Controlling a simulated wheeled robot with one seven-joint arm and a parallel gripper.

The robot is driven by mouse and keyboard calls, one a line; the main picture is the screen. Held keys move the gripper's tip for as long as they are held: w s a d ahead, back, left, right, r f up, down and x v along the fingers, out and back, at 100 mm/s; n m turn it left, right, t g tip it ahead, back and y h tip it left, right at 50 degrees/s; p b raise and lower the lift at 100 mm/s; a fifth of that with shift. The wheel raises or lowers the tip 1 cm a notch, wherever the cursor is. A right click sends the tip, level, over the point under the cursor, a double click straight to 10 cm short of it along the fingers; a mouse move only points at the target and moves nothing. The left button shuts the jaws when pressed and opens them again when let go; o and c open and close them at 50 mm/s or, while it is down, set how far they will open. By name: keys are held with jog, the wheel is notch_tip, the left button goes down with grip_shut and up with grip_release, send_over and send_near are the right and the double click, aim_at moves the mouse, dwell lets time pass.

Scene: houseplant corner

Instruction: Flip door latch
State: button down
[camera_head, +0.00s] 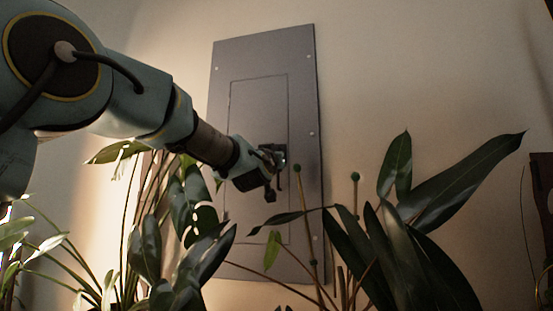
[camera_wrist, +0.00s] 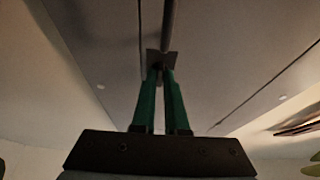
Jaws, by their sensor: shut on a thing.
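A grey metal panel (camera_head: 264,60) with an inset door (camera_head: 255,110) is fixed to the wall. The dark door latch (camera_head: 280,152) sits near the right edge of the inset door. My gripper (camera_head: 277,160) reaches it from the left and covers part of it in the head view. In the wrist view, the two green fingers of my gripper (camera_wrist: 162,72) are close together at a small dark plate, the latch (camera_wrist: 161,55). They are shut on the latch. Their exact contact is too dark to make out. The inset door looks closed.
Broad-leaved plants stand in front of the panel, at the left (camera_head: 180,240) and at the right (camera_head: 400,250). Thin stakes with round green tops (camera_head: 297,169) rise just right of my gripper. The wall (camera_head: 430,80) above the right plant is clear.

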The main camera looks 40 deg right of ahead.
jog(key=shift+r, duration=0.15)
jog(key=c, duration=0.9)
grip_release()
jog(key=shift+c, duration=0.2)
jog(key=shift+f, duration=0.2)
jog(key=b+v, duration=0.2)
jog(key=v, duration=0.8)
jog(key=shift+s+a+f+b, duration=0.15)
jog(key=shift+s+a+b, duration=0.1)
jog(key=shift+b, duration=0.15)
